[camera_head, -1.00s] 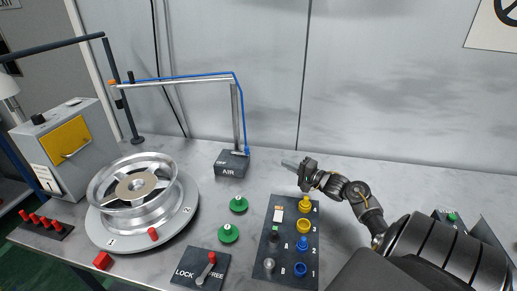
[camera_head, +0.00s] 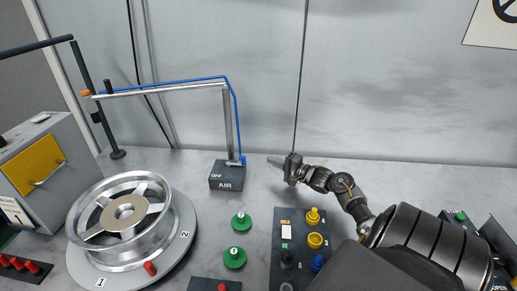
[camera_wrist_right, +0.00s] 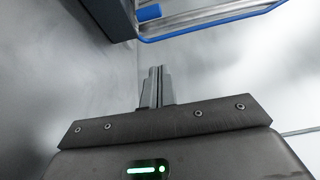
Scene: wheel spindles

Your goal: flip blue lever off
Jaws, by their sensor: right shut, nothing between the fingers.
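The blue lever (camera_head: 238,162) sits on top of the dark AIR box (camera_head: 227,182), at its right side, below the blue hose. An OFF label shows on the left of the box top. My right gripper (camera_head: 275,160) is shut and empty, to the right of the box and apart from the lever, with its fingers pointing left. In the right wrist view the shut fingers (camera_wrist_right: 157,82) point toward the wall side, and a blue part (camera_wrist_right: 148,12), probably the lever, shows at the top beside the dark box (camera_wrist_right: 105,15). My left gripper is out of view.
A metal post and arm (camera_head: 228,125) with a blue hose rises behind the box. A wheel (camera_head: 122,215) on a round turntable stands left. Green knobs (camera_head: 235,258) and a button panel (camera_head: 285,235) are in front. The wall is close behind.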

